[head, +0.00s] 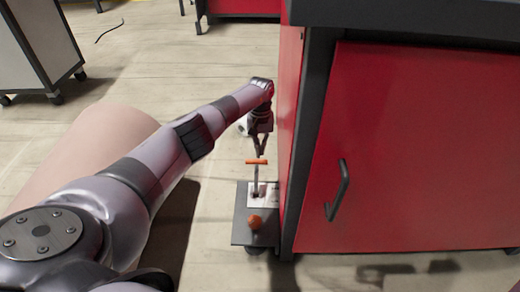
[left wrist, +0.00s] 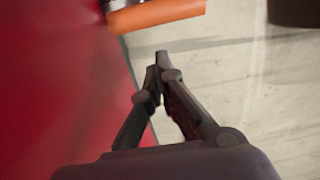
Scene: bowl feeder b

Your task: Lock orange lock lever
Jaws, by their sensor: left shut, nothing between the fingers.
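In the head view an orange bar-shaped lever (head: 257,162) tops a thin post on a dark plate (head: 240,228) beside the red cabinet. An orange round knob (head: 255,221) sits lower on the same plate. I cannot tell from the view which orange part is the lock lever. My left gripper (head: 260,152) points down just above the orange bar. In the left wrist view the gripper (left wrist: 159,62) is shut and empty, and the orange bar (left wrist: 157,14) shows at the top, apart from the fingertips. My right gripper is in neither view.
The red cabinet (head: 410,150) with a dark handle (head: 339,190) stands close on the right of the left gripper. A grey wheeled cabinet (head: 35,45) stands at the far left. The floor (head: 150,50) between them is largely clear, with a dark cable (head: 108,31) lying farther back.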

